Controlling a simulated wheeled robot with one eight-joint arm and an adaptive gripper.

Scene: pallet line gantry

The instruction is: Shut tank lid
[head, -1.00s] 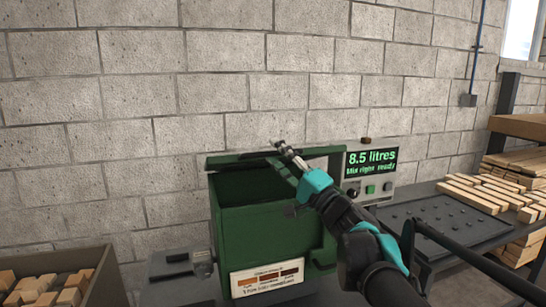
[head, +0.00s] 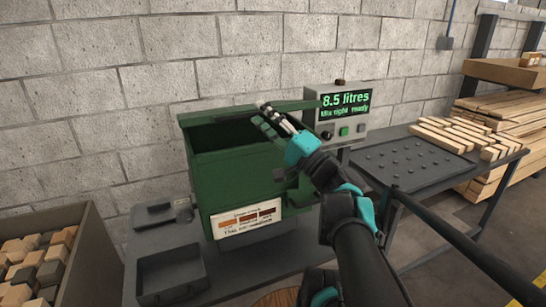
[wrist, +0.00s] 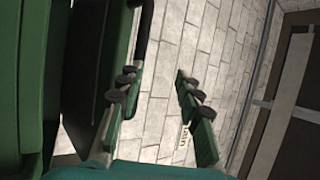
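The green tank (head: 236,180) stands on the dark bench with its top open and its dark inside showing. Its green lid (head: 205,114) shows nearly edge-on as a thin strip above the back of the opening, with a dark handle bar along it. My gripper (head: 266,110) is at the right part of the lid, above the tank's right side. In the wrist view my gripper (wrist: 156,78) has its fingers apart, with only wall visible between them. Green and dark panels and a black bar (wrist: 143,28) lie close beside the left finger; contact cannot be told.
A display box (head: 342,112) reading 8.5 litres stands right of the tank. An empty dark tray (head: 172,277) sits at front left, and a bin of wooden blocks (head: 88,238) is further left. A studded black plate (head: 405,165) and stacked planks (head: 505,112) are at right.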

